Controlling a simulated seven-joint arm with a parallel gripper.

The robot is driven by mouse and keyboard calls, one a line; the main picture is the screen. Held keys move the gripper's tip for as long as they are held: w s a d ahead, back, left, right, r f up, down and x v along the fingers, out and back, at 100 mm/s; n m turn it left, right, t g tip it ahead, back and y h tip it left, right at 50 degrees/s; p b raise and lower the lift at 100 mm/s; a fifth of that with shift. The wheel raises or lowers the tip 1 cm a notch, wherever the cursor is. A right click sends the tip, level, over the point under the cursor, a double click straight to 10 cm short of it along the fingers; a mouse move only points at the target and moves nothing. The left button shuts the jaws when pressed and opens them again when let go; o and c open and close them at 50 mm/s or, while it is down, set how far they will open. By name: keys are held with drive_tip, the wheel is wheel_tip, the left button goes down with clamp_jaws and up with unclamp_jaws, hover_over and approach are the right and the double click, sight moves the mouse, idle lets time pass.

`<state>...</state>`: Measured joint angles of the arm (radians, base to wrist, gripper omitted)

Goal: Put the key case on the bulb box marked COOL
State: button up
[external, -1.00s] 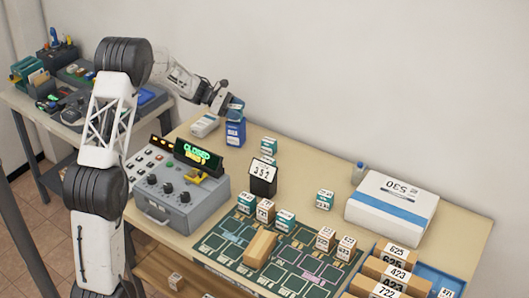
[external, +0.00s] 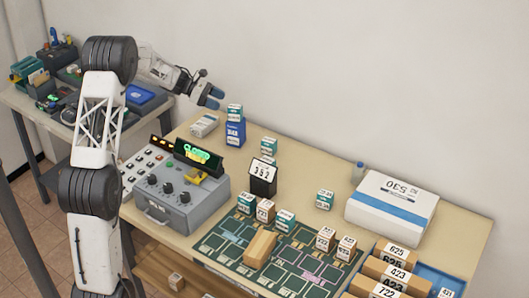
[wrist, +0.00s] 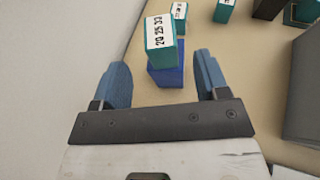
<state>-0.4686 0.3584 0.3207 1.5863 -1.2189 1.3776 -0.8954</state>
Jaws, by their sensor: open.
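No label reading COOL is legible, and I cannot tell for certain which thing is the key case. A small teal box with a white numbered top (external: 235,112) sits on an upright blue box (external: 236,134) near the back left of the table. In the wrist view the teal box (wrist: 161,40) stands on the blue box (wrist: 166,77), ahead of and between my fingers. My gripper (external: 212,97) is open and empty, just left of and above the stack. In the wrist view both blue fingers of my gripper (wrist: 162,72) are apart with a gap between them.
A pale flat box (external: 204,125) lies just left of the stack. More teal boxes (external: 269,146) stand to its right. A grey control console (external: 183,195) is in front, and a black number stand (external: 263,178) and white parcel (external: 392,208) are farther right.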

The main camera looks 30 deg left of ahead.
drive_tip(key=shift+v, duration=1.8)
drive_tip(key=s+d+r+m+g+y, duration=0.25)
drive_tip(key=s+d+r+m, duration=0.3)
drive_tip(key=s+d, duration=0.6)
drive_tip(key=s+d+r+m+g+y, duration=0.25)
drive_tip(key=s+d+r+m, duration=0.3)
drive_tip(key=s+d, duration=0.6)
drive_tip(key=s+d+f+m+t+y, duration=0.1)
drive_tip(key=s+m, duration=0.5)
drive_tip(key=s, duration=0.9)
drive_tip(key=s+d+f+m+t+y, duration=0.1)
drive_tip(key=s+d+m+y, duration=0.3)
drive_tip(key=s, duration=1.2)
drive_tip(key=m+y, duration=0.1)
drive_tip(key=y, duration=0.1)
drive_tip(key=shift+f+m+y, duration=0.3)
drive_tip(key=shift+f+m, duration=0.05)
drive_tip(key=shift+m, duration=0.05)
